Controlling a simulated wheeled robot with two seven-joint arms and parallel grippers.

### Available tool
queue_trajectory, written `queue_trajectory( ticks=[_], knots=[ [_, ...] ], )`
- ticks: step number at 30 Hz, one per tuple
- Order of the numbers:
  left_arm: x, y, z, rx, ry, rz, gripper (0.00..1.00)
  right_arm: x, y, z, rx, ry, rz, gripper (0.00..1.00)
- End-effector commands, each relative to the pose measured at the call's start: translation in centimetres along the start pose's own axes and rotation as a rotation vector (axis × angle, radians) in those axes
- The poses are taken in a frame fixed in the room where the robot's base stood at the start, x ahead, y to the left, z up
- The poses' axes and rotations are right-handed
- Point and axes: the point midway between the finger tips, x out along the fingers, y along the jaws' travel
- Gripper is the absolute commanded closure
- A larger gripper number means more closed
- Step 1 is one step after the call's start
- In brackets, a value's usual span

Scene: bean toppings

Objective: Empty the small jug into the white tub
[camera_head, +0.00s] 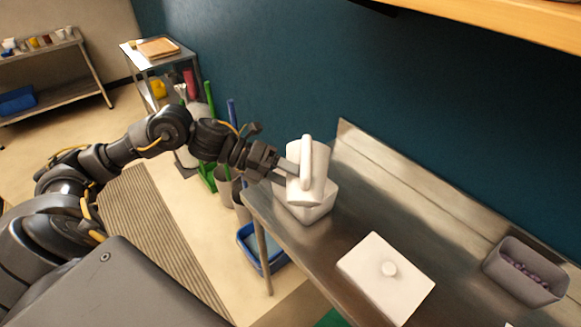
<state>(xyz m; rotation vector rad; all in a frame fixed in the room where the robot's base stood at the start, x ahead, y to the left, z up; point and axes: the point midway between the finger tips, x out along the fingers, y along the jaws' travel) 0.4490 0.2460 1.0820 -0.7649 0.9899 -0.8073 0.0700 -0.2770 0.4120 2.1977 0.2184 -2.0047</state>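The small white jug (318,176) is above the white tub (304,213) at the left end of the steel table. The jug looks tilted, with its handle turned up and toward the camera. My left gripper (287,168) reaches in from the left and holds the jug at its left side. The jug hides most of the tub's opening, so the tub's contents are hidden. I cannot see the jug's inside or any stream of contents. My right gripper is out of view.
A grey container (542,292) with dark purple beans stands at the right. A wooden shelf (490,22) overhangs at the top right. A blue bin (252,248) stands below the table's left end.

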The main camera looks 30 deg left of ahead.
Motion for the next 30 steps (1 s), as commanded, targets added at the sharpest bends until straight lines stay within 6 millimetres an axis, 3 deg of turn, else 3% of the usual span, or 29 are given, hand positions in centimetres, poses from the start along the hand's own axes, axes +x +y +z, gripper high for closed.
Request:
queue_trajectory(
  ticks=[1, 13, 21, 30],
  knots=[
    [0.0, -0.1, 0.2, -0.062, 0.020, -0.020, 0.59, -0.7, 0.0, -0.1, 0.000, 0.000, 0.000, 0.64],
    [0.8, 2.9, 0.8, -0.376, 0.132, -0.117, 0.59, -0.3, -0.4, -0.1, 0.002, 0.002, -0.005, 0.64],
    [0.3, 2.7, 2.2, -0.554, 0.196, -0.171, 0.59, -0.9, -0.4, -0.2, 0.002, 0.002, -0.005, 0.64],
    [0.2, 2.7, 2.6, -0.620, 0.221, -0.190, 0.59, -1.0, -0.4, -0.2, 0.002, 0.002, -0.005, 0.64]
  ],
)
